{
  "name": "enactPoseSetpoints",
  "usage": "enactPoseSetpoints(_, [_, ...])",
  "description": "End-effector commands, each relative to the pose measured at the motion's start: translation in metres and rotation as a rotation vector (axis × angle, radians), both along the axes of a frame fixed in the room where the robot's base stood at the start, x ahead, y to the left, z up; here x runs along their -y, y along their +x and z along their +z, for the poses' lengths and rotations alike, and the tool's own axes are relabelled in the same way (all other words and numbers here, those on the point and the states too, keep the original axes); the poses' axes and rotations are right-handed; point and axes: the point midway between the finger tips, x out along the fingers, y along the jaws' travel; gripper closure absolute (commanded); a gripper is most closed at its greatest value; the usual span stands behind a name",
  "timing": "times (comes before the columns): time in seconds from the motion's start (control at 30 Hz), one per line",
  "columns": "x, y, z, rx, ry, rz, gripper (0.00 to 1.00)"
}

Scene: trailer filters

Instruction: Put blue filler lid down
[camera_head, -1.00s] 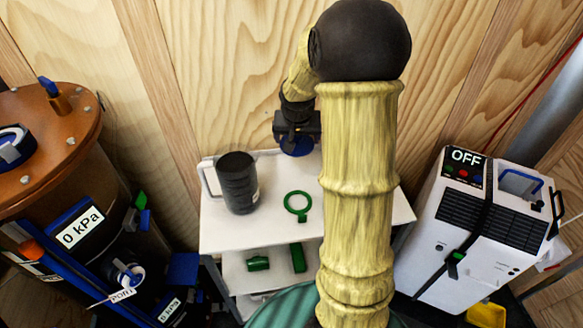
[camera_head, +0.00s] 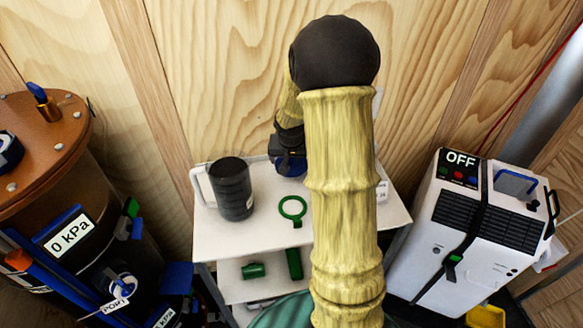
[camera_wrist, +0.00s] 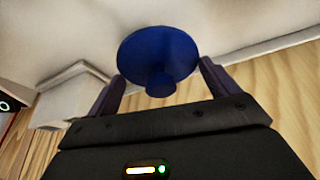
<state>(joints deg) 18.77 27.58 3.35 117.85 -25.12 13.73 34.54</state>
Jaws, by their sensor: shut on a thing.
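The blue filler lid (camera_wrist: 158,52) is a round blue disc with a small knob, seen close up in the wrist view. My gripper (camera_wrist: 160,85) is shut on it, with one dark finger on each side of the knob. In the head view the lid (camera_head: 291,165) shows only partly, at the back of the white cart top (camera_head: 262,232), next to my yellow arm. I cannot tell whether the lid touches the cart top.
Green parts (camera_head: 254,271) lie on the shelf below. A brown tank (camera_head: 40,130) is at left, a white machine marked OFF (camera_head: 480,225) at right.

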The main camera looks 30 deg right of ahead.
Motion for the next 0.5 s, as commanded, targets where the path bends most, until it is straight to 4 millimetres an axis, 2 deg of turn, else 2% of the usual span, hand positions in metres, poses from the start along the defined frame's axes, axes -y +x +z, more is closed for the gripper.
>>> enactPoseSetpoints(0.13, [0.000, 0.000, -0.003, -0.001, 0.000, 0.000, 0.36])
enactPoseSetpoints(0.37, [0.000, 0.000, -0.034, -0.003, 0.001, 0.002, 0.36])
enactPoseSetpoints(0.5, [0.000, 0.000, -0.038, 0.000, 0.000, -0.001, 0.36])
